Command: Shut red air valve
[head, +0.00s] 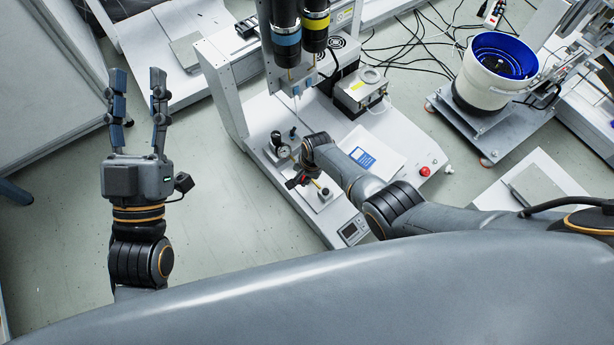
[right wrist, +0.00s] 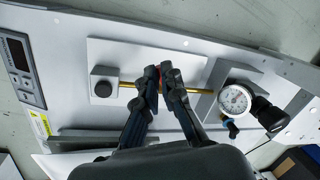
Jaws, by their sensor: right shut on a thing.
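In the right wrist view my right gripper (right wrist: 165,75) is shut at the middle of a brass pipe (right wrist: 205,91), where the valve sits. The fingers hide the valve handle there, so its angle cannot be told. My left gripper (head: 138,80) is open and empty, raised over the floor at the left.
A pressure gauge (right wrist: 235,99) with a black knob (right wrist: 269,114) stands right of the fingers; a black round fitting (right wrist: 103,83) is at the pipe's left end. A display panel (right wrist: 20,66) is at the far left. Two screwdriver units (head: 285,38) hang above the machine.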

